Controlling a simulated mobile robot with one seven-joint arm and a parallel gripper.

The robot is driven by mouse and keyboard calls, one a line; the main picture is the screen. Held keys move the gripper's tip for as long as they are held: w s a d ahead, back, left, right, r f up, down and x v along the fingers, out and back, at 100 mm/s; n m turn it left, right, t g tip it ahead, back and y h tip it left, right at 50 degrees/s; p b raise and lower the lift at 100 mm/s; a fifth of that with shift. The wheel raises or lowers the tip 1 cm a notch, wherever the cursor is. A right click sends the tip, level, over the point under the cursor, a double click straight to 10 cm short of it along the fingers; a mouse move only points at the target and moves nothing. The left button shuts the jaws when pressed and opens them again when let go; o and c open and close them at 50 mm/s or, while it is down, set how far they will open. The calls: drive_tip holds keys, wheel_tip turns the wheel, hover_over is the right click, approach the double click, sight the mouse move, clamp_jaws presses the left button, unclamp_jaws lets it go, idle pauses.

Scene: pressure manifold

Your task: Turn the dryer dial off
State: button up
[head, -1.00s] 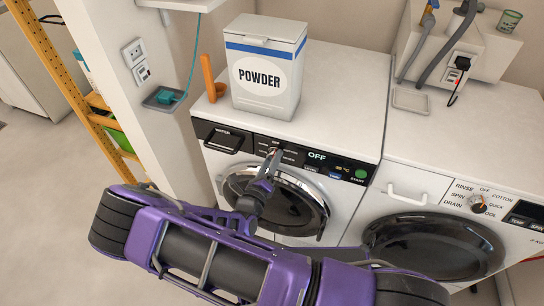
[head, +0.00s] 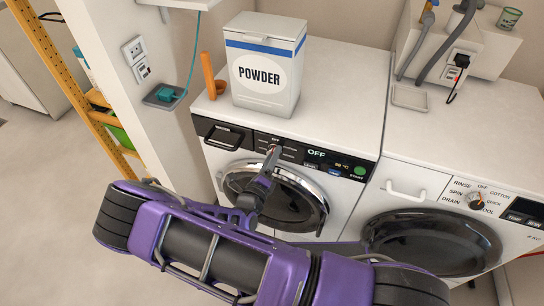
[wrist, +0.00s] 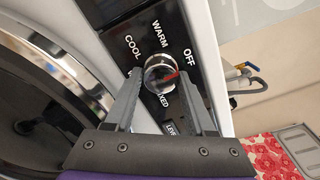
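The dryer (head: 345,185) is the left white machine, with a black panel and a round glass door. Its display (head: 316,153) reads OFF. The dial (wrist: 160,73) is a silver knob with a red mark, which points right toward the OFF label (wrist: 188,58). COOL, WARM and part of MIXED also show around it. My gripper (wrist: 160,78) is at the panel with one fingertip on each side of the dial. The fingers look parted, with a slight gap at the right side. In the head view my gripper (head: 271,156) hides most of the dial.
A POWDER box (head: 266,70) and an orange item (head: 211,78) stand on the dryer. A washer (head: 440,215) with its own dial (head: 476,200) stands close at right. A wall post (head: 150,60) is at left. The floor at far left is open.

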drive_tip(key=o, duration=0.3)
drive_tip(key=shift+o, duration=0.2)
drive_tip(key=v, duration=1.7)
drive_tip(key=shift+s, duration=0.2)
drive_tip(key=shift+a, duration=0.1)
